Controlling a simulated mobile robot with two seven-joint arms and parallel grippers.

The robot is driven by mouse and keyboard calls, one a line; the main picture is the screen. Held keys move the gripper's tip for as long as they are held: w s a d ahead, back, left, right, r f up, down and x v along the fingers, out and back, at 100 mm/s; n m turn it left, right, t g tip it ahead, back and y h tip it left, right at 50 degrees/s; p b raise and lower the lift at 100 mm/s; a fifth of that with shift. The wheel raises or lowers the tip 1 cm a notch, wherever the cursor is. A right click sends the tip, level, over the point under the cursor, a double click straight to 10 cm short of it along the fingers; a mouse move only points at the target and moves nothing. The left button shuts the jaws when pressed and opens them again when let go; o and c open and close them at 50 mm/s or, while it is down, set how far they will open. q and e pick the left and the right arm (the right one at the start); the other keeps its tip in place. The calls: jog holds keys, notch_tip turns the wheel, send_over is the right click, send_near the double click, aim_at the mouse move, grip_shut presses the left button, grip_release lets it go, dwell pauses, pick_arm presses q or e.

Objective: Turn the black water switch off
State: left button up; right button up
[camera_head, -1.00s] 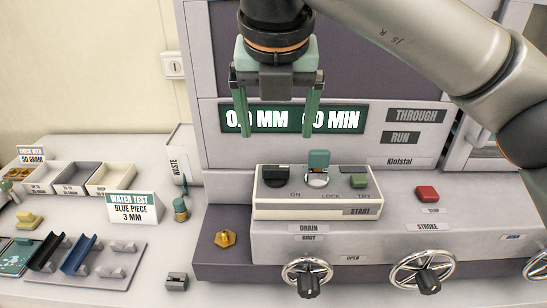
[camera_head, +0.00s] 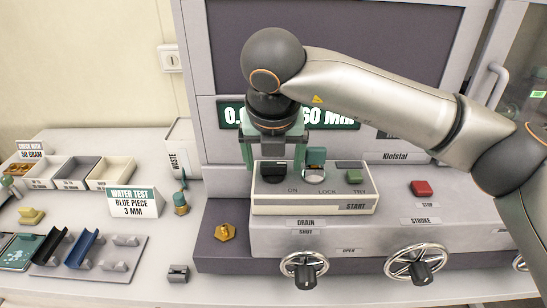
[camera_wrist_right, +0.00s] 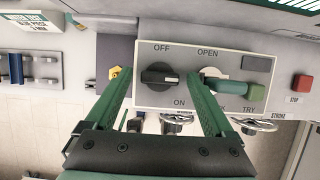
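The black water switch (camera_head: 273,171) sits at the left end of the white control box (camera_head: 340,209). In the right wrist view, the black switch (camera_wrist_right: 160,77) lies roughly crosswise, its pale mark to the right, with OFF above it and ON below. My right gripper (camera_head: 274,152) is open above and behind the switch in the head view. In the wrist view, the right gripper (camera_wrist_right: 160,80) has one green finger on each side of the switch; I see no contact. My left gripper is not in view.
A green-handled key lock (camera_head: 315,160) stands just right of the switch, close to one finger. A green button (camera_head: 354,176) and a red stop button (camera_head: 421,188) are further right. Handwheels (camera_head: 304,270) line the front. A yellow brass piece (camera_head: 225,232) lies left.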

jog(key=c, duration=1.3)
jog(key=shift+d+f+n+y+b, duration=0.15)
jog(key=shift+n+y+b, duration=0.45)
jog(key=shift+n+b, duration=0.85)
jog(key=shift+n+y+b, duration=0.3)
jog(key=shift+n+b, duration=0.45)
jog(key=shift+n+g+y, duration=0.3)
jog(key=shift+n, duration=0.6)
jog(key=shift+w+d+r+n+g+y+b, duration=0.1)
jog(key=shift+r+n+g+y+b, duration=0.15)
jog(key=shift+n, duration=0.65)
jog(key=n+y, duration=0.1)
jog(key=n, duration=0.1)
jog(key=shift+n+g, duration=0.35)
jog(key=shift+n, duration=0.05)
jog(key=n+p, duration=0.1)
jog(key=n, duration=0.1)
jog(key=n+g+p, duration=0.1)
jog(key=n, duration=0.1)
jog(key=shift+w+r+g+y+p, duration=0.1)
jog(key=shift+w+g+y+p, duration=0.05)
jog(key=shift+g+y+p, duration=0.15)
jog(key=shift+n+g+p, duration=0.5)
jog(key=shift+n+p, duration=0.25)
jog(key=shift+n, duration=0.65)
jog(key=shift+o, duration=0.2)
jog(key=shift+n, duration=0.3)
